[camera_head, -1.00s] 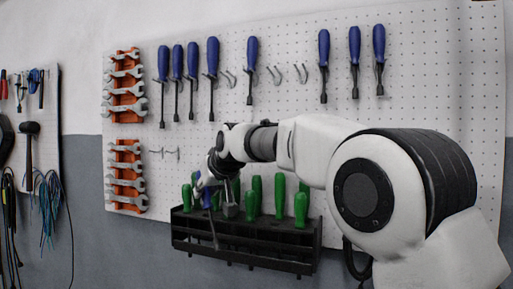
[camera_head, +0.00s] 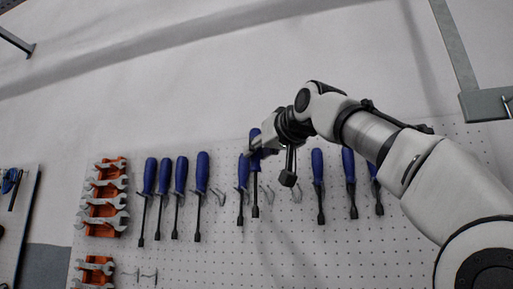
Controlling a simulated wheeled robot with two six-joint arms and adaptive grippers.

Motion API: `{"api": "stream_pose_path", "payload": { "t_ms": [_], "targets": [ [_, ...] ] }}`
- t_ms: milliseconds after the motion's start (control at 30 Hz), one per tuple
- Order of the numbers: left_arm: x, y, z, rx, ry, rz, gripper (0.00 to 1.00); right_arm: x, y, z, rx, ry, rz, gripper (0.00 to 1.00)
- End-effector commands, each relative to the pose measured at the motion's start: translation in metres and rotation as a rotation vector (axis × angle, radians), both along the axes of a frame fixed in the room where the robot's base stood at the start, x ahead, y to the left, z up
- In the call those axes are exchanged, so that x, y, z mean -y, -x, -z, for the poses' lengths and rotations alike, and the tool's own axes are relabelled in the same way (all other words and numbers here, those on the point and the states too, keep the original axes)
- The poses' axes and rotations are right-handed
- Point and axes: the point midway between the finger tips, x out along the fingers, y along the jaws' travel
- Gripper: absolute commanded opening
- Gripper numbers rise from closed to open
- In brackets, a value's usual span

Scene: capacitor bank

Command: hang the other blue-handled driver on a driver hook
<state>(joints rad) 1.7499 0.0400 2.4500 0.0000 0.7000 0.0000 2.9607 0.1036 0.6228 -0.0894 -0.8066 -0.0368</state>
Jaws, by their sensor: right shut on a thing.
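My right gripper (camera_head: 265,147) is shut on a blue-handled driver (camera_head: 256,138) in front of the pegboard. The held driver is nearly upright, handle up and shaft down; the gripper partly covers its handle. Another blue-handled driver (camera_head: 242,174) hangs just left of it, and the two look close together. Empty driver hooks show left of that one (camera_head: 219,197) and to the right of the held driver (camera_head: 297,192). Another hook (camera_head: 269,192) lies just right of the held shaft. Whether the held driver touches a hook cannot be told. My left gripper is out of view.
Several blue-handled drivers hang at left (camera_head: 181,174), and more at right (camera_head: 318,165), partly behind my right arm. Orange wrench racks (camera_head: 106,195) are farther left on the pegboard (camera_head: 200,265). The wall above is bare. A metal bracket (camera_head: 487,104) is at upper right.

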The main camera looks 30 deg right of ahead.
Motion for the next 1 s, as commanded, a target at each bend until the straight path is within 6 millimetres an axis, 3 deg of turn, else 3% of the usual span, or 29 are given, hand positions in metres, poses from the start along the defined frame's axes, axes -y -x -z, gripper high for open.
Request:
{"api": "stream_pose_path", "payload": {
  "t_ms": [1000],
  "targets": [
    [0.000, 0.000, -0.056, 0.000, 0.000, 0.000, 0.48, 0.055, -0.048, 0.006, -0.002, -0.002, -0.001, 0.00]
  ]
}}
